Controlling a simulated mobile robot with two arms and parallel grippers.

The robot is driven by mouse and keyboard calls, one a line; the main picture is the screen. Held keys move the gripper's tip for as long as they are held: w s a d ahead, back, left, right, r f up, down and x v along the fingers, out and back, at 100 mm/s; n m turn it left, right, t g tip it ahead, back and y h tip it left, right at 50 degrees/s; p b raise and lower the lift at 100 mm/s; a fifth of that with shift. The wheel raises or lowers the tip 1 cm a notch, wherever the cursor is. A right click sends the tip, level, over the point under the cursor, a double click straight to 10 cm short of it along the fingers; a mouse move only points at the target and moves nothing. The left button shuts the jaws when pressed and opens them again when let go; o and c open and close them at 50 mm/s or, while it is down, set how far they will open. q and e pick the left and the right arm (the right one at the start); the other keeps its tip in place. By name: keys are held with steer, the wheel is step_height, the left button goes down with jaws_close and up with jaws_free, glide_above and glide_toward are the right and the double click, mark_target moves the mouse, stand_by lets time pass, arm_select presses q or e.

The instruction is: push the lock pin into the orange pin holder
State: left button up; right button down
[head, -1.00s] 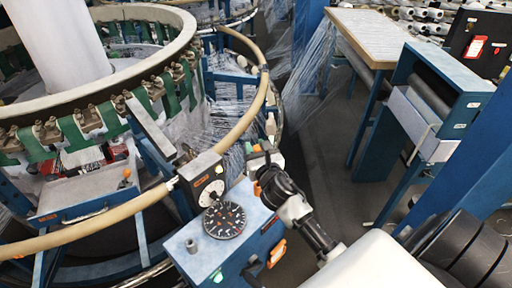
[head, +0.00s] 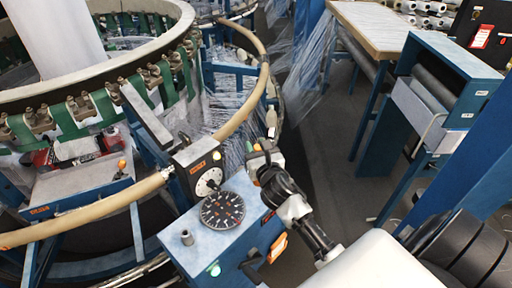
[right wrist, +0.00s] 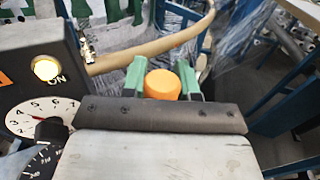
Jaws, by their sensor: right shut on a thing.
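My right gripper (head: 265,154) is over the back right end of the blue control cabinet (head: 228,238) in the head view. In the right wrist view its two green fingers (right wrist: 161,82) stand on either side of a round orange cap (right wrist: 162,84) and are shut on it. What lies under the cap is hidden by the gripper's dark front bar. I cannot tell whether the cap is the lock pin's head or part of the orange pin holder. An orange part (head: 278,244) sits on the cabinet's right side. My left gripper is not in view.
A dark gauge box (head: 197,172) with a lit lamp (right wrist: 46,68) stands close left of the gripper. A black dial (head: 222,210) and grey stub (head: 187,238) are on the cabinet top. The loom's tan ring tube (head: 240,118) passes behind. Open floor lies right.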

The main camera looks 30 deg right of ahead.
steer(key=shift+f+b, duration=0.5)
steer(key=shift+f, duration=0.25)
steer(key=shift+f, duration=0.15)
steer(key=shift+f, duration=0.1)
steer(key=shift+f+b, duration=1.95)
steer(key=shift+f, duration=0.15)
steer(key=c, duration=0.8)
jaws_free()
steer(key=b+v, duration=0.1)
steer(key=v, duration=0.9)
steer(key=shift+b, duration=0.4)
steer(key=shift+s, duration=0.45)
